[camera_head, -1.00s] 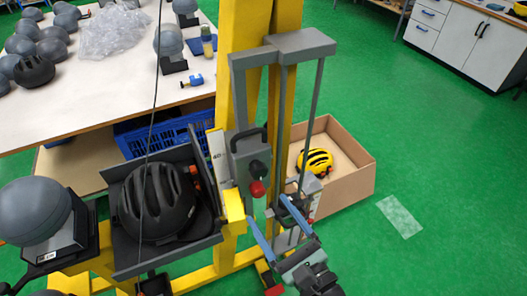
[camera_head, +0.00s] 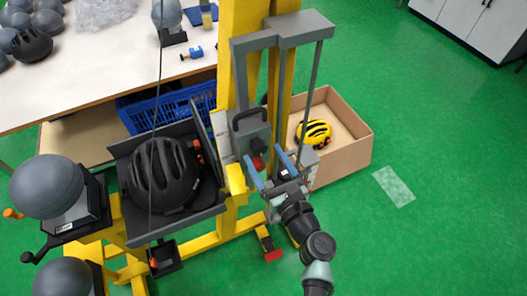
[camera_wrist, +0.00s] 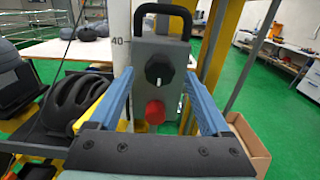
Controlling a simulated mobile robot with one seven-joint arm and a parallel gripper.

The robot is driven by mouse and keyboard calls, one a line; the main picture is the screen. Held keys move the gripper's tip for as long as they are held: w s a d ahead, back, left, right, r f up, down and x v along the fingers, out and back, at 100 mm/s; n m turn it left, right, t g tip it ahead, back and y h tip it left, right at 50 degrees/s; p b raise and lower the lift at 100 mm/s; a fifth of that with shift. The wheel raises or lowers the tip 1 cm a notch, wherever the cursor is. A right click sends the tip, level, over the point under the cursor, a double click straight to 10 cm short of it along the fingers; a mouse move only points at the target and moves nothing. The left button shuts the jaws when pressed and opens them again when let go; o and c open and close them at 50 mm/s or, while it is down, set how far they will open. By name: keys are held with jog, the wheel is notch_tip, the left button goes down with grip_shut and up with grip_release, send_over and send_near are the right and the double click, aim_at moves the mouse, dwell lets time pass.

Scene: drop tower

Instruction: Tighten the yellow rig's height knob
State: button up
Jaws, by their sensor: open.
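The yellow rig (camera_head: 232,55) carries a grey block with a black handle on top. A black knob (camera_wrist: 159,69) and, below it, a red knob (camera_wrist: 155,112) sit on the block's front face. Which is the height knob, I cannot tell. In the head view the red knob (camera_head: 258,163) is partly visible near my fingertips. My gripper (camera_head: 265,164) is open, with blue fingers. In the wrist view its fingers (camera_wrist: 160,76) stand either side of the block, with both knobs between them in the picture. Contact with either knob cannot be seen.
A black helmet (camera_head: 160,175) sits in the grey cradle left of the block. A cardboard box (camera_head: 345,157) with a yellow helmet (camera_head: 314,133) stands behind right. Grey rig posts (camera_head: 313,75) rise close to my gripper. Green floor (camera_head: 450,180) at right is mostly clear.

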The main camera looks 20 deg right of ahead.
jog(key=shift+w, duration=0.6)
grip_shut()
